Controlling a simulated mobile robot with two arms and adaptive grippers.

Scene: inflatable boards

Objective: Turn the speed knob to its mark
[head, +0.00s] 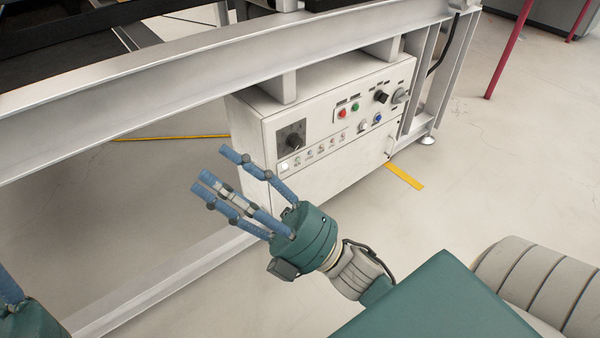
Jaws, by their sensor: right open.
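A pale control box (262,130) hangs under the metal frame. At the left of its front panel is a large dark knob (294,140) on a dark square plate. A smaller black knob (381,97) and a grey knob (399,96) sit at the upper right. The labels are too small to read, so I cannot tell which is the speed knob or where its mark is. My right gripper (212,170) is open and empty, in front of the box's left side, fingers pointing up-left. My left gripper (12,288) shows only partly at the lower left edge.
A long metal beam (150,95) runs above the box. A yellow floor strip (405,176) lies right of it. The floor in front is clear.

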